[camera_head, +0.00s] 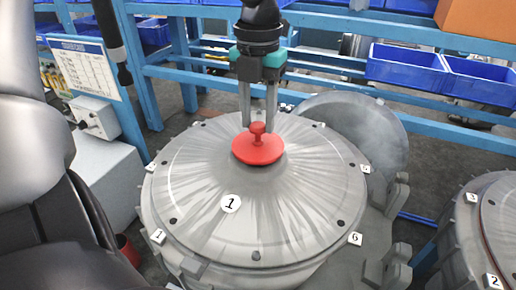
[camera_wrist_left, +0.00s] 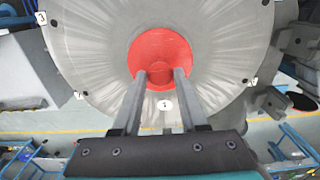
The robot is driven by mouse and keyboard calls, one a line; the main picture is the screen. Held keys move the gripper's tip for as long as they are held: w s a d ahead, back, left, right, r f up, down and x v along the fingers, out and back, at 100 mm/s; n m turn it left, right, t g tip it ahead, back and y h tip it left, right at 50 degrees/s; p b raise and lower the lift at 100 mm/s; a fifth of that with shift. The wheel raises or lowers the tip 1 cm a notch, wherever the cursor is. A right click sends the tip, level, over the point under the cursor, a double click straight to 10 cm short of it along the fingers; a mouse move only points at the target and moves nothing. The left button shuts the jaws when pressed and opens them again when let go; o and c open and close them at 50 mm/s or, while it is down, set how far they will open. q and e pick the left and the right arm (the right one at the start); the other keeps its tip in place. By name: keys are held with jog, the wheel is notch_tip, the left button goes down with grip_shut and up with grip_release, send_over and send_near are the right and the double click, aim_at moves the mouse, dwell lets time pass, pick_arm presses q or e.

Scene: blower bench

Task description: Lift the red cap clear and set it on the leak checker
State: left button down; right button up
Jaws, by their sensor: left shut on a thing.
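The red cap (camera_head: 257,148) is a round disc with a knob at the centre top of the large grey blower cover (camera_head: 205,185) marked 1. My left gripper (camera_head: 258,122) comes down from above with its two fingers shut on the cap's knob. In the left wrist view, the red cap (camera_wrist_left: 160,52) shows between and beyond the fingertips (camera_wrist_left: 160,75). I cannot tell whether the cap's underside touches the cover. A pale box with dark knobs (camera_head: 95,118) stands at the left; I cannot tell whether it is the leak checker. My right gripper is not in view.
A second grey housing (camera_head: 470,215) stands at the right edge. A grey round plate (camera_head: 365,125) is behind the cover. Blue racks (camera_head: 330,85) with blue bins (camera_head: 405,68) run along the back. A paper sheet (camera_head: 85,68) hangs at the left.

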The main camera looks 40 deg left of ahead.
pick_arm(q)
jog(key=shift+r+p, duration=0.55)
jog(key=shift+r, duration=0.9)
